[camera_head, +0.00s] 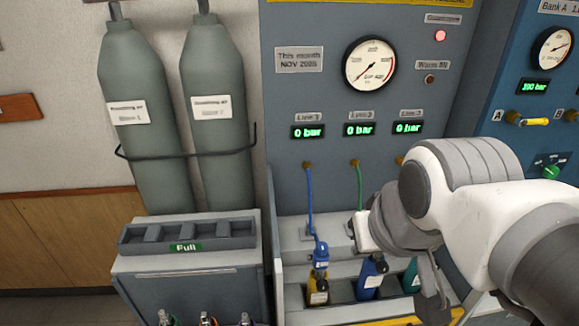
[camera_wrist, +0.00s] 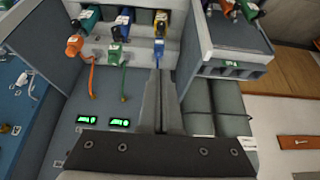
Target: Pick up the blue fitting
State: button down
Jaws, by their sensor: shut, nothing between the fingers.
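The blue fitting (camera_head: 320,252) is at the lower end of a blue hose (camera_head: 309,195) in the head view. It sits at the top of a yellow bottle (camera_head: 318,288), apparently on it. In the wrist view the blue fitting (camera_wrist: 159,48) and yellow bottle (camera_wrist: 161,20) are beyond my fingertips. My gripper (camera_wrist: 160,74) is shut and empty, its fingers together, pointing toward the fitting. In the head view my gripper (camera_head: 438,298) hangs right of the bottles, apart from the fitting, partly hidden by my arm.
A blue bottle (camera_head: 371,277) and a teal bottle (camera_head: 411,277) stand in the same rack. The wrist view shows a green fitting (camera_wrist: 115,50) and an orange fitting (camera_wrist: 75,46) nearby. A grey cabinet marked Full (camera_head: 187,247) stands left, below two cylinders (camera_head: 147,150).

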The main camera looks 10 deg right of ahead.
aim_at(321, 256)
dwell(0.4)
